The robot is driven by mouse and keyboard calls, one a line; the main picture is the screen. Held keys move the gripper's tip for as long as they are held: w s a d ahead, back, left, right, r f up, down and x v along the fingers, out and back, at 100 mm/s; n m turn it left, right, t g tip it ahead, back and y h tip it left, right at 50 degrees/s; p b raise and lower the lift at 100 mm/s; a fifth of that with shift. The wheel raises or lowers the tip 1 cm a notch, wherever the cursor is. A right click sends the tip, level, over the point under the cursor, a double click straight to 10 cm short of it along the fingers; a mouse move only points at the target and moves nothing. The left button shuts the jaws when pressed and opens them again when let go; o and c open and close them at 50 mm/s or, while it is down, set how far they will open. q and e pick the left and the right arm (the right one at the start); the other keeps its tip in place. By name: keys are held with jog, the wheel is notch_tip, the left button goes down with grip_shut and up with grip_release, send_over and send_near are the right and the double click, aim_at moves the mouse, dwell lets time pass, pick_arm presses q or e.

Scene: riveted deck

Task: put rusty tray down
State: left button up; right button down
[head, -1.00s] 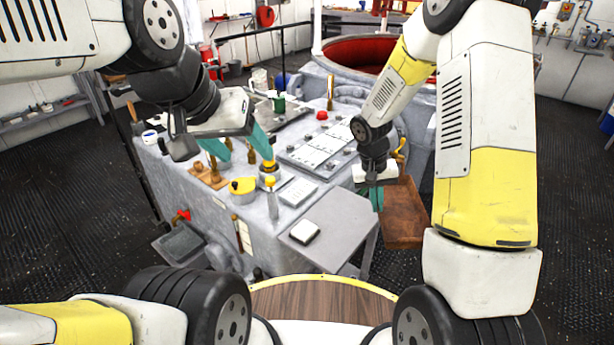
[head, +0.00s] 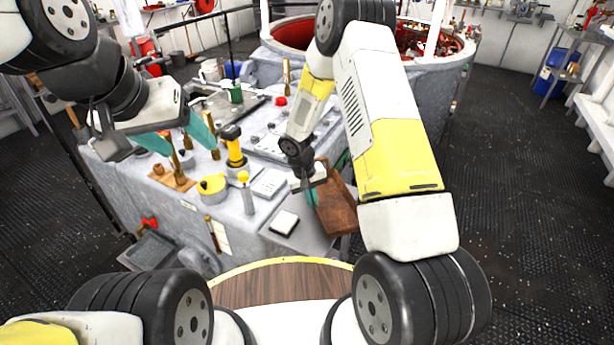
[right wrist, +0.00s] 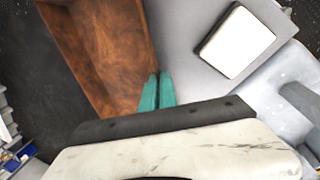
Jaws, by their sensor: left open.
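The rusty tray (head: 338,210) is a brown, open, rectangular tray at the right end of the grey console. It looks tilted in the head view. In the right wrist view the tray (right wrist: 100,50) fills the upper left, beside the grey side shelf (right wrist: 195,20), with dark floor on its other side. My right gripper (head: 312,197) is at the tray's near-left wall; its teal fingers (right wrist: 157,92) are close together on that wall. I cannot tell whether the tray touches the shelf. My left gripper (head: 190,150) is open and empty above the console's left part.
A white square block (head: 284,222) lies on the side shelf. A yellow-and-black lamp-like thing (head: 235,150), a yellow round tin (head: 212,187) and wooden-handled tools stand near my left gripper. A red-lined tub (head: 295,35) is behind. Open floor lies to the right.

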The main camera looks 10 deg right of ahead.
jog(key=shift+f, duration=0.3)
jog(key=shift+f, duration=0.5)
dwell(0.4)
jog(key=c, duration=1.6)
grip_release()
jog(key=s+d+r+t+y, duration=0.1)
jog(key=s+r, duration=0.2)
jog(key=r, duration=0.7)
jog(key=s+d+r+m+t, duration=0.1)
jog(key=s+r, duration=0.1)
jog(key=r, duration=0.8)
jog(key=s+d+r+y, duration=0.1)
jog(key=s+d+r, duration=0.15)
jog(key=r, duration=0.75)
jog(key=s+r+t, duration=0.1)
jog(key=s+r, duration=0.2)
jog(key=s, duration=0.2)
jog(key=s+r+t+y, duration=0.1)
jog(key=s+r, duration=0.3)
jog(key=s, duration=0.1)
jog(key=s+r+t+y, duration=0.1)
jog(key=s+r, duration=0.3)
jog(key=s, duration=0.1)
jog(key=shift+s+a+r+m+t, duration=0.1)
jog(key=shift+s+r+m+t, duration=0.05)
jog(key=shift+s+m+t, duration=0.2)
